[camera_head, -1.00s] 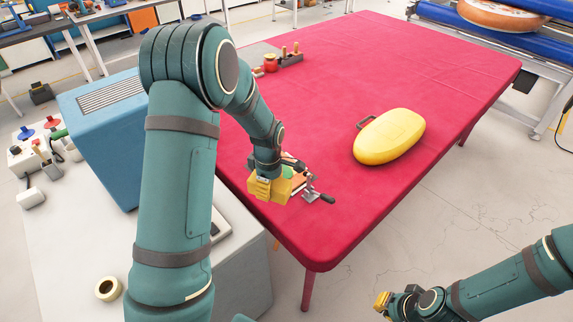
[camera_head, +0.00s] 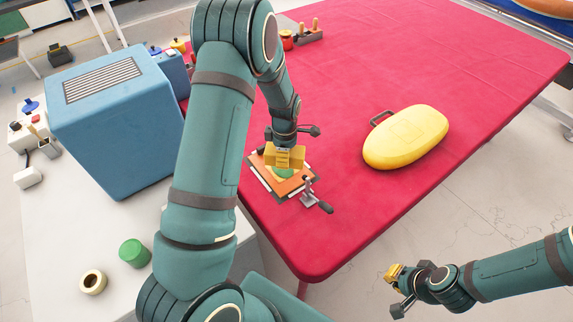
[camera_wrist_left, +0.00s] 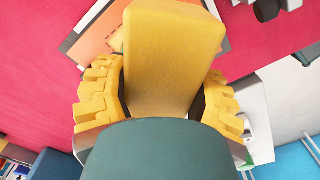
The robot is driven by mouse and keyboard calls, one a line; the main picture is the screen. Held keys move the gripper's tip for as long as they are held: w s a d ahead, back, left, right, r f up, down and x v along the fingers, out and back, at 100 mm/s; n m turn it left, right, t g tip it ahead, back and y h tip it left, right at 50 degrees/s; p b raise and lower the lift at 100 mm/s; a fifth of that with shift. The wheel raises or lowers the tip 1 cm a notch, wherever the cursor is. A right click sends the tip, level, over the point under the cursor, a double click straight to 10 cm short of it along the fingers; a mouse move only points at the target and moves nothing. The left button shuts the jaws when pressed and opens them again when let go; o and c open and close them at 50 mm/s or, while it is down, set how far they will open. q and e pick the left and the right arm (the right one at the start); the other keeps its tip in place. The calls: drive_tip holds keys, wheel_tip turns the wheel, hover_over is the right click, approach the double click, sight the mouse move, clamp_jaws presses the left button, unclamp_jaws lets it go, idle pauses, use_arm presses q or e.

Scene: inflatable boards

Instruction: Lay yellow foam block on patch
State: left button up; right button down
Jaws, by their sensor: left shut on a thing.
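My left gripper (camera_head: 285,158) is shut on the yellow foam block (camera_head: 290,156), close above an orange plate (camera_head: 268,181) with a pale and dark border. A green piece (camera_head: 284,173) shows just under the block; whether they touch I cannot tell. In the left wrist view the block (camera_wrist_left: 172,55) sits between yellow ridged fingers (camera_wrist_left: 158,95) and hides part of the orange plate (camera_wrist_left: 97,38). I cannot tell which of these is the patch. My right gripper (camera_head: 394,290) is off the table at the lower right, its finger opening unclear.
A toggle clamp (camera_head: 312,195) stands at the plate's edge. A yellow inflated body (camera_head: 406,137) with a dark handle lies on the red table (camera_head: 375,215). A blue box (camera_head: 120,125), green cylinder (camera_head: 134,253) and tape roll (camera_head: 93,282) stand on the left.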

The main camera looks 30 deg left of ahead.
sight(285, 171)
use_arm(q)
drive_tip(key=shift+w+f, duration=0.15)
drive_tip(key=shift+f, duration=2.6)
drive_tip(key=o, duration=0.9)
drive_tip(key=shift+f, duration=0.1)
